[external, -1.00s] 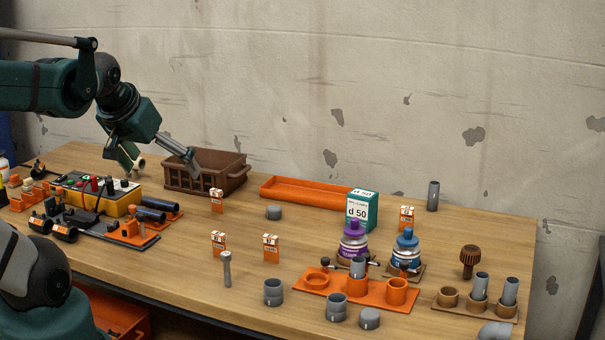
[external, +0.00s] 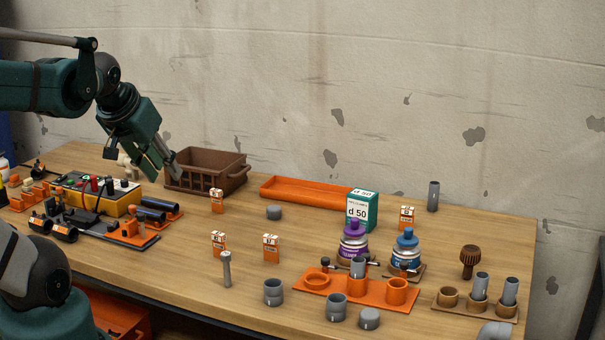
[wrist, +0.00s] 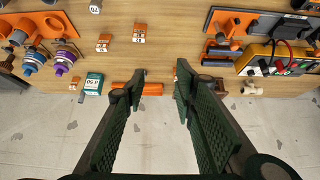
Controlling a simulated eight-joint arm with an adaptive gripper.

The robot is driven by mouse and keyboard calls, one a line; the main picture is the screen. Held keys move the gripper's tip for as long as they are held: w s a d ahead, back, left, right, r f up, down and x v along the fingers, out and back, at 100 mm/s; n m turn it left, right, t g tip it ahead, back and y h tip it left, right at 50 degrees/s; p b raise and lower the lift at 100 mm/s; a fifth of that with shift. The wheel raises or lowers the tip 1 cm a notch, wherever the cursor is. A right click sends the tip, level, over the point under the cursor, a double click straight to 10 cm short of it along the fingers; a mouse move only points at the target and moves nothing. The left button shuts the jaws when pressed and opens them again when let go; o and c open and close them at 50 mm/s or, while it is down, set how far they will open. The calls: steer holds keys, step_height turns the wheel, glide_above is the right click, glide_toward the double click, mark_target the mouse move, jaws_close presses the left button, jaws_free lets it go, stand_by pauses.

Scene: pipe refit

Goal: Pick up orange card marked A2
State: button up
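Several orange-and-white cards stand on the wooden table, and their marks are too small for me to tell which one is A2. In the external view one card (external: 217,201) is in front of the brown crate, two cards (external: 218,243) (external: 271,248) are nearer the front, and one card (external: 407,217) is at the right behind the bottles. The wrist view shows two cards (wrist: 103,42) (wrist: 139,33) near its top. My gripper (external: 163,172) is above the table at the crate's left front. Its fingers (wrist: 160,79) are apart with nothing held between them.
The brown crate (external: 205,178) and an orange tray (external: 300,191) lie along the wall side. A green d 50 box (external: 362,209) and bottles (external: 354,242) stand at the right. Grey pipe pieces (external: 273,292) are in front. An electrical panel (external: 95,195) is at the left.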

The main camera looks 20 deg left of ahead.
steer(key=n+g+h+p, duration=0.2)
steer(key=n+g+p, duration=0.15)
steer(key=n, duration=0.55)
glide_toward(216, 233)
steer(key=shift+w+a+f+n+g+h+p, duration=0.1)
steer(key=shift+w+f+n+g+h+p, duration=0.3)
steer(key=shift+n, duration=0.9)
steer(key=shift+w+a+f+n+g+h+p, duration=0.15)
steer(key=shift+w+f+n+g+h, duration=0.3)
steer(key=shift+w+f+n+g, duration=0.65)
steer(key=shift+w+f+n+g+h+p, duration=0.25)
steer(key=shift+f+n+g+h, duration=0.25)
steer(key=shift+n, duration=1)
steer(key=shift+b+x, duration=0.35)
steer(key=shift+x, duration=0.85)
steer(key=shift+f, duration=0.1)
